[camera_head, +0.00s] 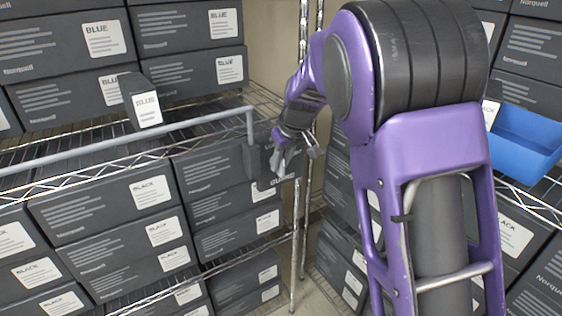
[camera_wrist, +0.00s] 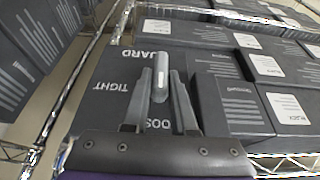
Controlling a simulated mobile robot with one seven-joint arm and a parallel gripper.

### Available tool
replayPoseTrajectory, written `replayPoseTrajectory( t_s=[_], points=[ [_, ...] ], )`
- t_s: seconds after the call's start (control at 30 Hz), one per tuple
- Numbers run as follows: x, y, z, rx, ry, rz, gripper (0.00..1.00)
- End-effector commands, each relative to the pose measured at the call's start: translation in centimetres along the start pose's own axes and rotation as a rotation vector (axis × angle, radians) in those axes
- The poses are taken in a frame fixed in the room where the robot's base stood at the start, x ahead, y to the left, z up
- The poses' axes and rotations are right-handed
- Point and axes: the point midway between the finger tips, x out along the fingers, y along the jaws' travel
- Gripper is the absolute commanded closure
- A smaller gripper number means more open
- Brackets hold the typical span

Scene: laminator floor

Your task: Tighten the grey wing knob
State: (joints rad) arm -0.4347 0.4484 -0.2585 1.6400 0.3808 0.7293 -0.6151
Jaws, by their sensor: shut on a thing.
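The grey wing knob (camera_wrist: 161,72) stands in the middle of the wrist view, on a dark panel (camera_wrist: 110,72) with white lettering. The panel reads GUARD at the top, TIGHT on the left and a partly covered LOOSE near the bottom, with TIGHT and LOOSE upside down. The knob's wing runs roughly up and down in the picture. My gripper (camera_wrist: 161,85) has one finger on each side of the knob and is shut on it. In the head view my gripper (camera_head: 284,158) is at the dark panel (camera_head: 262,167); the knob is hard to make out there.
A grey rail (camera_head: 130,142) runs along the left shelf's front and bends down at the panel. Dark cartons (camera_head: 103,205) fill the wire shelves. A small BLUE carton (camera_head: 141,101) stands on the upper shelf. A blue bin (camera_head: 525,142) is at right. A chrome post (camera_head: 297,230) stands close by.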

Motion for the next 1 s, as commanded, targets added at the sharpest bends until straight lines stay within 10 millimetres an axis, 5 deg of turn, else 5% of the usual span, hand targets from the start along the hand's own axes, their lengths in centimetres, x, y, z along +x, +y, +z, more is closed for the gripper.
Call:
replayPoseTrajectory(
  t_s=[0.47, 1.0],
  points=[
    [0.0, 0.3, 0.1, 0.031, 0.001, -0.063, 1.0],
    [0.2, 1.1, 0.1, 0.204, 0.002, -0.481, 1.0]
  ],
)
